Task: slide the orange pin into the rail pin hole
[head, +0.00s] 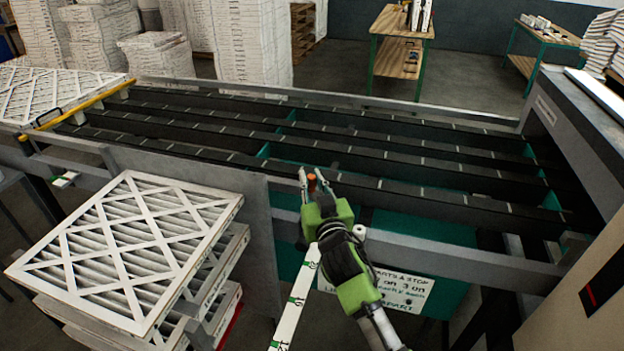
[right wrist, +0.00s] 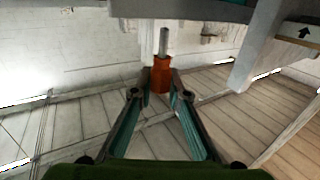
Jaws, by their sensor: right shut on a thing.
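The shaft tip is free in this view. The grey front rail (head: 450,247) runs along the conveyor beside my right gripper. I cannot make out the pin hole in either view. My left gripper is not in view.
Dark conveyor lanes (head: 400,150) lie beyond the gripper. A stack of white pleated filters (head: 130,245) stands at front left, and a yellow bar (head: 75,107) crosses the conveyor's left end. A sign (head: 405,290) hangs below the rail. A grey machine (head: 575,125) closes the right end.

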